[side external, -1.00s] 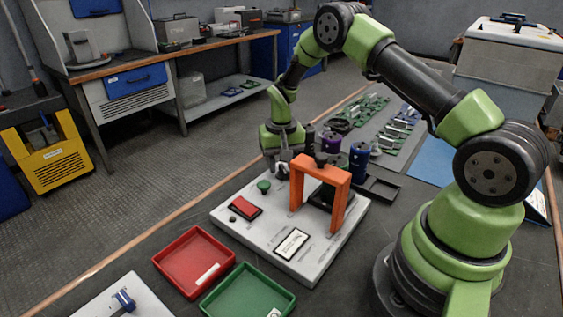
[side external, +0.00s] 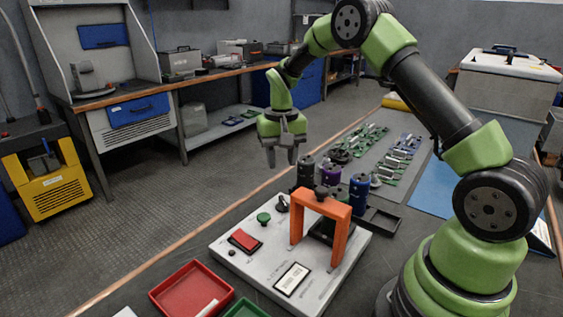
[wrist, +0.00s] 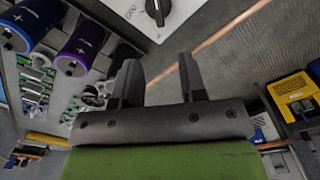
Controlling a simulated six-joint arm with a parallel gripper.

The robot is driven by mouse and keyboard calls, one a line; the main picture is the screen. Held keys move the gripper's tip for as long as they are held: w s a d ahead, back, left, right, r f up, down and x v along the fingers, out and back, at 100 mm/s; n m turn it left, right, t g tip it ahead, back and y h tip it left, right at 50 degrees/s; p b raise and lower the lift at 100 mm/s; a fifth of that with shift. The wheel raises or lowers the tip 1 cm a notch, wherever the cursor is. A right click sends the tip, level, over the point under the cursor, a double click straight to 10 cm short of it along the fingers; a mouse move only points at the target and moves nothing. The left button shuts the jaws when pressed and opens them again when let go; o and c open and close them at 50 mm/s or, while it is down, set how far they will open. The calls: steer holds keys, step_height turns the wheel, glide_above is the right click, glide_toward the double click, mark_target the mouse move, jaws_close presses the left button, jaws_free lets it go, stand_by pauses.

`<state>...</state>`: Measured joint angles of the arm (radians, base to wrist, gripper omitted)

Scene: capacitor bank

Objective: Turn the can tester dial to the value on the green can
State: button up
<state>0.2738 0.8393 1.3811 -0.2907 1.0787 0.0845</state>
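The can tester (side external: 232,268) is a pale slab with an orange arch (side external: 322,206) over its middle. Its black dial (side external: 282,203) is at the back corner and shows partly at the top edge of the wrist view (wrist: 157,10), with lettering beside it that I cannot read surely. My gripper (side external: 283,162) is above and behind the dial, apart from it. Its fingers (wrist: 160,75) are spread and empty. A dark can (side external: 305,172), a purple can (side external: 331,171) and a blue can (side external: 358,190) stand behind the arch. I cannot make out a green can.
The tester also carries a green knob (side external: 264,217), a red switch (side external: 245,240) and a framed label or display (side external: 291,279). A red tray (side external: 180,291) and a green tray (side external: 243,310) lie in front. Circuit boards (side external: 372,135) lie farther back. Free floor is left of the bench edge.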

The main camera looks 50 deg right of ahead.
mark_target(283, 200)
steer(key=o, duration=0.5)
steer(key=shift+o, duration=0.9)
steer(key=shift+m, duration=0.8)
steer(key=f+m, duration=0.3)
steer(key=m, duration=0.2)
steer(key=f+m, duration=0.3)
steer(key=m, duration=0.3)
steer(key=s+a+f+m, duration=0.1)
steer(key=f+m, duration=0.3)
steer(key=m, duration=0.1)
steer(key=c, duration=0.9)
